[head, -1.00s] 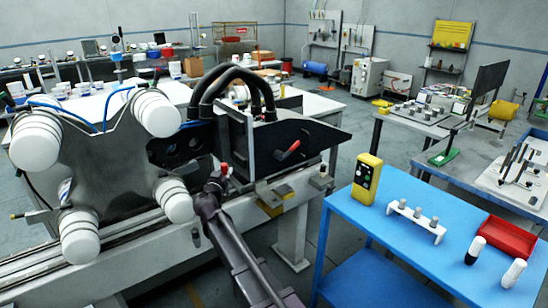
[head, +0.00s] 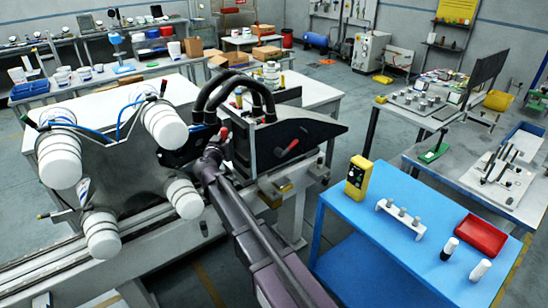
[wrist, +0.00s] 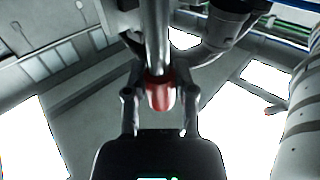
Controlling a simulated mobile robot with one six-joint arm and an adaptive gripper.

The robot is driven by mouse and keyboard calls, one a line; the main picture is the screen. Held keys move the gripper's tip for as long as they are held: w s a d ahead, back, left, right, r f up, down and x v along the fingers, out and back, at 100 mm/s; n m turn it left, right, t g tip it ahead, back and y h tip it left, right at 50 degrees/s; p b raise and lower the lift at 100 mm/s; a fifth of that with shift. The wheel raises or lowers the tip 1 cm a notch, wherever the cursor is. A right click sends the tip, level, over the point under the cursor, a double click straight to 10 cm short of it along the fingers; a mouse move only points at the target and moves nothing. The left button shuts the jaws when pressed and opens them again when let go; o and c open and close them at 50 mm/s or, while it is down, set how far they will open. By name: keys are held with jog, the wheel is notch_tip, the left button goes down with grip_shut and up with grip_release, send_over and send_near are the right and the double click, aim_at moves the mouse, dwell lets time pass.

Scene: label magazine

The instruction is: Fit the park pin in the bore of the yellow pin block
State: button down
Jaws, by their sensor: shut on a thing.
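My gripper (head: 220,140) is up beside the machine's dark side plate in the head view. In the wrist view my gripper (wrist: 160,98) is shut on a red grip with a grey metal shaft, which looks like the park pin (wrist: 160,93). The shaft runs up the picture away from the fingers; its far end is not clear. In the head view only a small red part of the pin (head: 223,133) shows.
The machine has white rollers (head: 102,238), black hoses (head: 236,84) and a dark plate with a red lever (head: 290,147) close to my arm. A blue table (head: 385,222) at right holds a yellow control box (head: 359,177), a white rack (head: 402,219) and a red tray (head: 481,236).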

notch_tip(320, 180, up, 10)
jog(key=p, duration=0.8)
jog(key=shift+f, duration=0.15)
jog(key=shift+s+f, duration=0.1)
jog(key=shift+s, duration=0.05)
